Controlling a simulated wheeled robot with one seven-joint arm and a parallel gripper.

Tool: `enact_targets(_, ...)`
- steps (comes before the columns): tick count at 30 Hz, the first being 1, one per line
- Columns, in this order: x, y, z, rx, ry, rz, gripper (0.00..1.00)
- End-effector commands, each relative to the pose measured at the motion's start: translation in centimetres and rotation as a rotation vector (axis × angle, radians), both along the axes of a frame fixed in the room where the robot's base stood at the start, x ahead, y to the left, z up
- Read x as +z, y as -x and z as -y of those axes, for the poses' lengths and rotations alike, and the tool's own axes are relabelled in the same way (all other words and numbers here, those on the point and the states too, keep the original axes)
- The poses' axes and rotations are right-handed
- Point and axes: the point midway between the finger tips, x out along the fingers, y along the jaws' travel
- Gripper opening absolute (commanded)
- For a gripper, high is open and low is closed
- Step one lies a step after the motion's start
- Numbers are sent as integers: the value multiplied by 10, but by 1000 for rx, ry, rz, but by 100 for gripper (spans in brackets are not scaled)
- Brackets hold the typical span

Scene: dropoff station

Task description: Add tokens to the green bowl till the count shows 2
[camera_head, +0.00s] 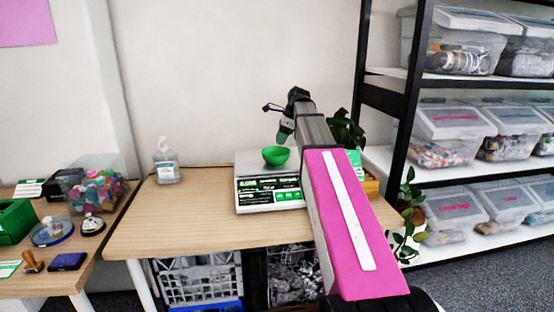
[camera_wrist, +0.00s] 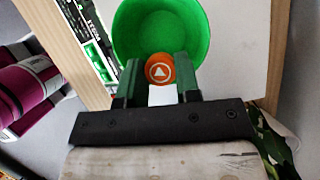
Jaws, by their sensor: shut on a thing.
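The green bowl (camera_head: 276,155) sits on the white top of a counting scale (camera_head: 246,165). The scale's front has green displays whose digits are too small to read. My gripper (camera_head: 284,131) is above the bowl, pointing down. In the wrist view, my gripper (camera_wrist: 158,78) is shut on an orange token (camera_wrist: 160,69) with a white triangle mark. The token is between the fingertips, over the near side of the bowl (camera_wrist: 129,36). The visible inside of the bowl shows no token; its near part is hidden by the fingers and token.
A sanitizer bottle (camera_head: 166,163) stands left of the scale on the wooden table (camera_head: 170,222). A clear bin of colourful pieces (camera_head: 98,183) is on the left table. A plant (camera_head: 346,132) is behind my arm. Shelves with boxes (camera_head: 457,122) stand at right.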

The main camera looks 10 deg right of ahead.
Motion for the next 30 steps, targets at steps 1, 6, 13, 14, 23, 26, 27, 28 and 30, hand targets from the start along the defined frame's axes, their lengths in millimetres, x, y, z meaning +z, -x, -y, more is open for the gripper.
enact_targets(1, -7, 1, 0, 1, 0, -2, 9)
enact_targets(6, -23, 0, 0, 1, 0, 0, 9)
enact_targets(13, -30, 0, 0, 1, 0, -1, 9)
enact_targets(14, -30, 0, 0, 1, 0, 0, 9)
enact_targets(23, -29, 0, 0, 1, 0, 0, 60)
enact_targets(26, -29, 0, 0, 1, 0, 0, 60)
enact_targets(27, -29, 0, 0, 1, 0, 0, 60)
enact_targets(28, -29, 0, 0, 1, 0, 0, 60)
enact_targets(30, -27, 0, 1, 1, 0, 0, 60)
